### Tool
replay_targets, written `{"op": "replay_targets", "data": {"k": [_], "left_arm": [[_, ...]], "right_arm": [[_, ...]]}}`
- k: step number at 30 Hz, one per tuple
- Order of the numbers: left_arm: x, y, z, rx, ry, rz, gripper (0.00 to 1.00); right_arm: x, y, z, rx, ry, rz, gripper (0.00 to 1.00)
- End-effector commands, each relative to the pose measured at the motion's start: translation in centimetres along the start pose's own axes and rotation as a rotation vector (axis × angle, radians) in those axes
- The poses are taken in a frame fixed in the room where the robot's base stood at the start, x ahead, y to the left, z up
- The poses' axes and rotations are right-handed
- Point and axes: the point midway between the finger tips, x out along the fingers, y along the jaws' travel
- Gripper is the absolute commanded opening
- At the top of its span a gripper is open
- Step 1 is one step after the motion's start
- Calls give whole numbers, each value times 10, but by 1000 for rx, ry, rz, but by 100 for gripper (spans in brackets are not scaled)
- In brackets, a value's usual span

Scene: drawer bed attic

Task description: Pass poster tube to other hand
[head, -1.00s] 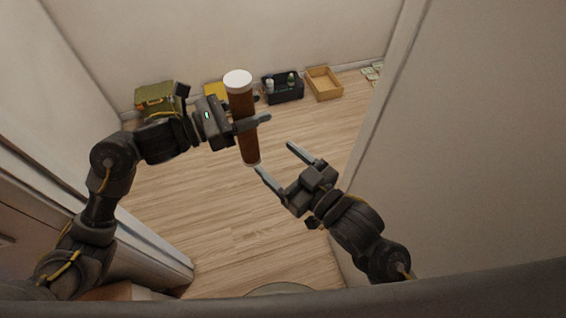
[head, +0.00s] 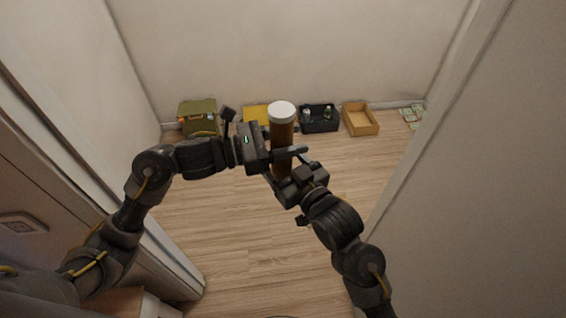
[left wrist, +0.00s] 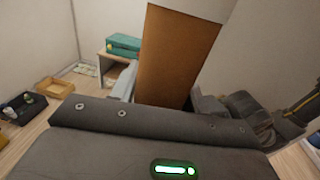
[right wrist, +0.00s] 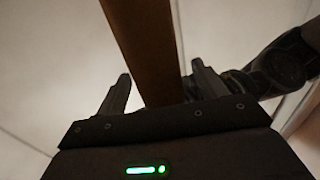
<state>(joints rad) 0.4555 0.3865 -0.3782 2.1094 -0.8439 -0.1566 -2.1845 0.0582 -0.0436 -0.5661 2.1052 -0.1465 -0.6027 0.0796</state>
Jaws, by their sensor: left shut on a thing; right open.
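The poster tube (head: 281,133) is brown with a white cap and stands nearly upright in the head view. My left gripper (head: 287,152) is shut on its middle. The tube also fills the centre of the left wrist view (left wrist: 178,55). My right gripper (head: 287,177) is just below the left one, around the tube's lower part. In the right wrist view the tube (right wrist: 147,50) runs between the two spread fingers, with a gap on each side. The tube's lower end is hidden behind my right gripper in the head view.
Along the back wall stand a green box (head: 197,116), a yellow thing (head: 256,114), a black crate (head: 320,125) with bottles and a wooden tray (head: 360,120). Papers (head: 412,116) lie at the right. A wall (head: 480,200) closes the right side. The wooden floor (head: 240,235) between is clear.

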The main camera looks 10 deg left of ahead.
Motion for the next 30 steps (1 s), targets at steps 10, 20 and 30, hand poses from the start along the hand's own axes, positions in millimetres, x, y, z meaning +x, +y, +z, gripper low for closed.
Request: {"op": "replay_targets", "data": {"k": [10, 20, 30], "left_arm": [[0, 0, 0, 0, -1, 0, 21], [0, 0, 0, 0, 0, 0, 71], [-5, 0, 0, 1, 1, 1, 71]], "right_arm": [[0, 0, 0, 0, 0, 0, 36], [0, 0, 0, 0, 1, 0, 20], [0, 0, 0, 0, 1, 0, 20]]}}
